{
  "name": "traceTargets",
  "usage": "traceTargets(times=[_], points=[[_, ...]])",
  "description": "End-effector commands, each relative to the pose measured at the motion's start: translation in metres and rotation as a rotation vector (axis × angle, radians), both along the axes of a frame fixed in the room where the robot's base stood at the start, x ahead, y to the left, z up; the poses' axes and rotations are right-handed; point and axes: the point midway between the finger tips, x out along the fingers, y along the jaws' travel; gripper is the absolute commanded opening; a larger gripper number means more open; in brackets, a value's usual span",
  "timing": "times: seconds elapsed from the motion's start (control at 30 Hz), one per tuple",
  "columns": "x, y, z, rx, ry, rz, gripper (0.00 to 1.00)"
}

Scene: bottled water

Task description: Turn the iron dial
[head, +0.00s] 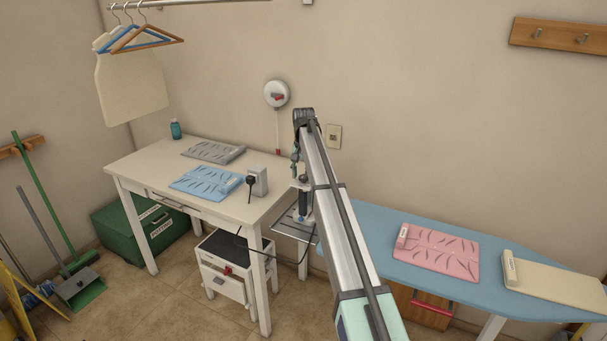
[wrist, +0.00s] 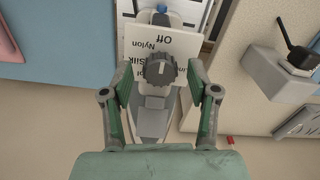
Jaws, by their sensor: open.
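The iron (wrist: 153,120) shows in the wrist view, grey and seen from above, with a dark ridged dial (wrist: 160,69) on it. A white card (wrist: 178,43) by the dial reads "Off", "Nylon" and "Silk", with other words partly covered. My gripper (wrist: 159,80) is open, with one finger on each side of the dial and a visible gap on both sides. Which setting the dial points at is not clear. In the head view my gripper (head: 296,168) hangs above the iron (head: 303,196), which stands on a metal rest (head: 281,228) and is partly hidden by my arm.
The white table (head: 148,161) to the left holds a blue cloth (head: 205,181), a grey cloth (head: 212,151) and a socket box with a black plug (head: 257,181).

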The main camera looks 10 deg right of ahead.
Motion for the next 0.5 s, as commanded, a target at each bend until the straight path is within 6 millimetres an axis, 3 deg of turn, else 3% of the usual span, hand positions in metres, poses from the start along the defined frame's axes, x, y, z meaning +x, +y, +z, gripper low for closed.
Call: traceTargets(times=[0.07,0.23,0.5], points=[[0.0001,0.0000,0.0000,0.000,0.000,0.000,0.60],[0.0000,0.0000,0.0001,0.000,0.000,0.000,0.03],[0.0000,-0.0001,-0.0001,0.000,0.001,0.007,0.00]])
